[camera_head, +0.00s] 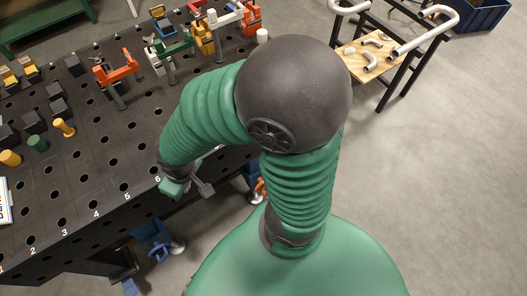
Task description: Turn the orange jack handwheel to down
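A small orange-red part (261,187) shows below the table's right edge, by a blue bracket and partly hidden behind my arm. I cannot make out whether it is the jack handwheel or how it is turned. One arm of mine, with green ribbed sleeves and a dark ball elbow, rises from the bottom and bends left over the table edge. By its elbow on the right side, it looks like my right arm. Its gripper (204,188) is just off the table's front edge, left of the orange-red part and apart from it. Its opening is unclear. My other gripper is out of view.
The black perforated table (90,185) fills the left, with orange clamps (118,69), a green clamp (172,45) and pegs on it. Blue caster brackets (153,238) stand below. A small cart with a wooden top (368,58) stands upper right. The floor at right is clear.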

